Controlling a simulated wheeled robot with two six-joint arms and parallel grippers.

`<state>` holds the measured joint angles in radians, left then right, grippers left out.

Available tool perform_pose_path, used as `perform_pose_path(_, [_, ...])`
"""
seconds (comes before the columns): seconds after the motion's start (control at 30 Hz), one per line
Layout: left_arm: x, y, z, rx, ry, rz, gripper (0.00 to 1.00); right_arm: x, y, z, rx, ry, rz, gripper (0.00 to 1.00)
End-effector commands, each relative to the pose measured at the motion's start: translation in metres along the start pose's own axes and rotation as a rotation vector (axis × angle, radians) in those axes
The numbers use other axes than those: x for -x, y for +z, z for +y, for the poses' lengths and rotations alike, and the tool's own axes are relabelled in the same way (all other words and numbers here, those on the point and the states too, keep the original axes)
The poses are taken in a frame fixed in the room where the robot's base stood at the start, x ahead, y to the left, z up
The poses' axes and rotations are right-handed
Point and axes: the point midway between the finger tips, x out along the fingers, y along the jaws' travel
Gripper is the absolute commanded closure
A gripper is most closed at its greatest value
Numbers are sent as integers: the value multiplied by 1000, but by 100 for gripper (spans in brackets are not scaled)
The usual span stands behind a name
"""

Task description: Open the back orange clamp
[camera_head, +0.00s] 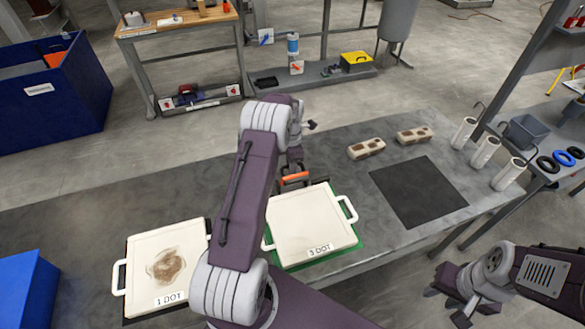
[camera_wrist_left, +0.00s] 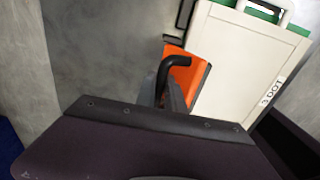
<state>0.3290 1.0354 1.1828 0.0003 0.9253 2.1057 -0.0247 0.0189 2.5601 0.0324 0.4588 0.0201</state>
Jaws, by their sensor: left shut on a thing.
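The orange clamp (camera_head: 296,177) sits at the back edge of the white plate marked 3 DOT (camera_head: 308,225). In the left wrist view the orange clamp (camera_wrist_left: 196,84) shows close up, with a bent black handle (camera_wrist_left: 178,61). My left gripper (camera_wrist_left: 167,92) is shut on the black handle, right beside the orange body. Its housing hides the lower part of the handle. In the head view my left arm covers part of the plate's left side. My right gripper (camera_head: 449,305) hangs at the lower right, off the table, open and empty.
A second white plate marked 1 DOT (camera_head: 190,250), with a brown stain, lies to the left. Two stained light blocks (camera_head: 366,148) and a dark mat (camera_head: 418,190) are on the table to the right. White rolls (camera_head: 486,151) stand at the far right. The table's back left is clear.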

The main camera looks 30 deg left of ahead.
Motion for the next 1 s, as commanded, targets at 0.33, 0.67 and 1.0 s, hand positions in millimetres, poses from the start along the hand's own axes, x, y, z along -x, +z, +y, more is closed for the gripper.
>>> perform_pose_path(0.33, [0, 0, 5, 1, 2, 0, 100, 1, 0, 0, 0, 0, 0, 64])
perform_pose_path(0.67, [-3, 0, 22, 2, 4, -2, 100, 0, 0, 0, 0, 0, 0, 64])
perform_pose_path(1.0, [-8, 0, 28, 2, 4, -2, 100, -4, 0, 0, 0, 0, 0, 64])
